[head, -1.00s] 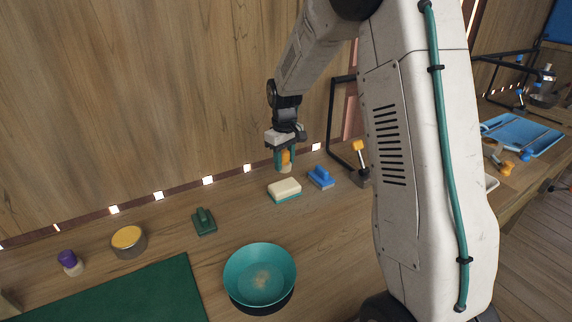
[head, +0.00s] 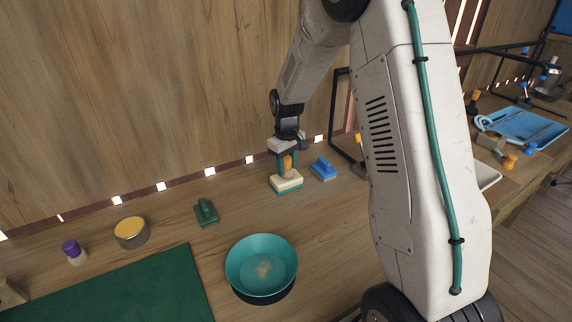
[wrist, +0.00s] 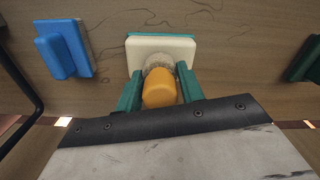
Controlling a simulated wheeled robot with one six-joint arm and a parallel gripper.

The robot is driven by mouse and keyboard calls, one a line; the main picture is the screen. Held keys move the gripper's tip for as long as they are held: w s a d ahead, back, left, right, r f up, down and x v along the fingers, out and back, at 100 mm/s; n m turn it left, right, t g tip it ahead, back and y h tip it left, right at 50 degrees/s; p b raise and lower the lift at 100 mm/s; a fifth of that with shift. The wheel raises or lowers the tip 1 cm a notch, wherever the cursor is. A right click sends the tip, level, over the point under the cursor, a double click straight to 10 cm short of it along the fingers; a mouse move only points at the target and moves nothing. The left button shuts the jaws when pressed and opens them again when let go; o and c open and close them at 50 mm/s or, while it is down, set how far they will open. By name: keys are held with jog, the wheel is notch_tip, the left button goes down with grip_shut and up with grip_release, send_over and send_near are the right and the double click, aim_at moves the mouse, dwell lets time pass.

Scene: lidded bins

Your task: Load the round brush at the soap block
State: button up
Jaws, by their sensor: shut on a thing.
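My gripper (head: 287,163) is shut on the round brush, whose orange handle (head: 288,165) sits between the teal fingers. In the wrist view my gripper (wrist: 160,88) holds the orange handle (wrist: 160,92), with the pale round bristles (wrist: 158,63) pointing at the soap block. The soap block (head: 287,185) is a cream block with a teal base on the bench. It also shows in the wrist view (wrist: 162,47). The brush is over the soap block, and its bristles appear to meet the top. Exact contact is hard to tell.
A teal bowl (head: 261,265) is in front. A yellow-topped tin (head: 131,232), a purple-topped brush (head: 74,252) and a green mat (head: 120,290) are further left.

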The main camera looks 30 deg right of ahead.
aim_at(286, 157)
jog(key=shift+f, duration=0.55)
dwell(1.5)
jog(key=shift+r, duration=3.55)
